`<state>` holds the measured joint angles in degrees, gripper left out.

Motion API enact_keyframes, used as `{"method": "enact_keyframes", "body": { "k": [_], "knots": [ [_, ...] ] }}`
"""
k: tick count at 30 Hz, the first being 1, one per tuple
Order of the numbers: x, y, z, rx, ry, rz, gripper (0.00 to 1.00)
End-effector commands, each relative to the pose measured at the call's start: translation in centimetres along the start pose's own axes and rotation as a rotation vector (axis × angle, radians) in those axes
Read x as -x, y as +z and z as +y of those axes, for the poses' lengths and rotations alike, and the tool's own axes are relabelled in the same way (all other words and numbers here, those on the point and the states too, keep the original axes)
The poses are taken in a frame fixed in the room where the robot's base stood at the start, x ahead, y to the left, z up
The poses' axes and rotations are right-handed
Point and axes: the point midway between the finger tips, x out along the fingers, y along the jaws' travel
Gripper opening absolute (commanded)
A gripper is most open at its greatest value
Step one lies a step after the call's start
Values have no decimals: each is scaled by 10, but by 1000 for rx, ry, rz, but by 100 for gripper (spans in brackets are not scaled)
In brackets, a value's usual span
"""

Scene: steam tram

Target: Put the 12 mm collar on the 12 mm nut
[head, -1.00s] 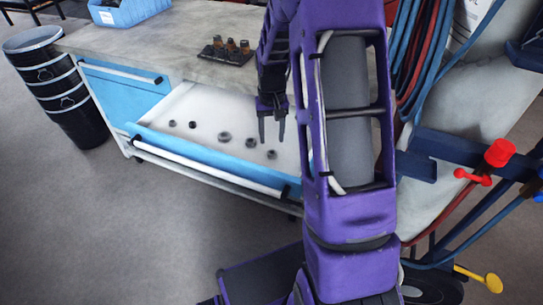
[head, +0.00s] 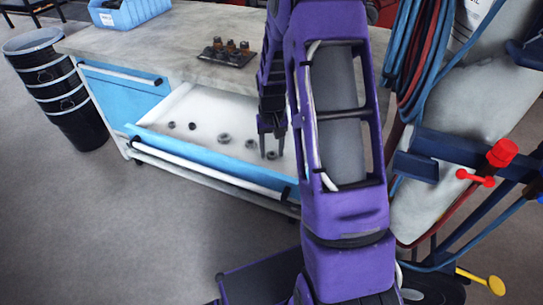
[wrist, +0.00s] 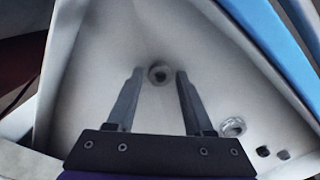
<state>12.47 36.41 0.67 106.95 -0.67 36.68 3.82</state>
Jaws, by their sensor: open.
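Several small grey ring-shaped parts lie in the open drawer (head: 205,108). I cannot read sizes, so I cannot tell which is the 12 mm collar. My gripper (head: 273,154) is open, pointing down over the drawer's right part. In the wrist view, a round grey ring (wrist: 160,74) shows between the two fingertips (wrist: 159,72), apart from both; in the head view it is the rightmost ring (head: 271,155), partly hidden by a finger. A wider, flanged ring (wrist: 233,126) lies to the right. A dark holder (head: 222,59) on the bench bears several brownish upright pieces; whether the nut is there, I cannot tell.
The drawer's blue front (head: 200,153) and white handle bar (head: 190,167) stand on the near side. Two small dark parts (wrist: 263,152) (wrist: 284,155) lie further right in the wrist view. The grey bench top (head: 130,50) is mostly clear. A blue bin (head: 125,13) stands on it.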

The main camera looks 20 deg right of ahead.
Motion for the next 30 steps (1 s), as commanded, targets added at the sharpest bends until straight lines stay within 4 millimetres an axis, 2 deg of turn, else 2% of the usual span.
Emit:
{"method": "enact_keyframes", "body": {
  "k": [19,20,28,30],
  "knots": [
    [0,0,0,1,0,1,52],
    [0,0,0,1,0,0,48],
    [0,0,0,0,0,0,0],
    [0,0,0,0,0,0,0]
  ]
}}
